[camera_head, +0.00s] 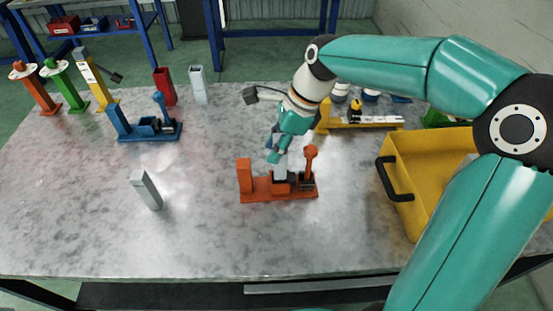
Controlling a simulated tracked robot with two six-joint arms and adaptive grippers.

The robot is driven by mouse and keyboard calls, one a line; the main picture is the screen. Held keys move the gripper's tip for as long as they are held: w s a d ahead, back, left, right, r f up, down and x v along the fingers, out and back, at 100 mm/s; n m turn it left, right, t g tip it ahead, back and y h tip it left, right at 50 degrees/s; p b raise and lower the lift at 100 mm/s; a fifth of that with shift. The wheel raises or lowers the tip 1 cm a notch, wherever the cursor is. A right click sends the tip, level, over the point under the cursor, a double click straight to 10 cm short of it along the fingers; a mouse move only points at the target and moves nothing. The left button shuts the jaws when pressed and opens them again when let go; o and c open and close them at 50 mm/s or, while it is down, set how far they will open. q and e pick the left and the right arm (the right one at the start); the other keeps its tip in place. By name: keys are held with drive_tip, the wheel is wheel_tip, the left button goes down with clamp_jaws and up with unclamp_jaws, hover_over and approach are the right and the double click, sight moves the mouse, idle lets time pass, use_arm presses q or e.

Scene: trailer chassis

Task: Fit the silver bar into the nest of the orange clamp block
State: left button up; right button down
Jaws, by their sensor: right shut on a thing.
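The orange clamp block (257,197) sits in the middle of the table, with an upright post at its left end and an orange lever standing at its right end. My right gripper (279,152) points down over the middle of the block. It is shut on a small silver piece, which I take for the silver bar (281,168). The bar's lower end is at the dark nest area between post and lever; I cannot tell whether it is seated. My left gripper is not in view.
A grey upright block (147,190) stands at left front. A blue clamp (145,131) and a yellow clamp (365,122) are behind. A yellow bin (430,165) with a black handle is at right. Red (165,87) and grey (198,86) containers stand at back.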

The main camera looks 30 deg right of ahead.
drive_tip(key=shift+f, duration=2.2)
drive_tip(key=shift+s, duration=0.1)
drive_tip(key=shift+f, duration=0.15)
drive_tip(key=c, duration=0.9)
unclamp_jaws()
drive_tip(key=shift+o, duration=0.3)
drive_tip(key=v, duration=1.2)
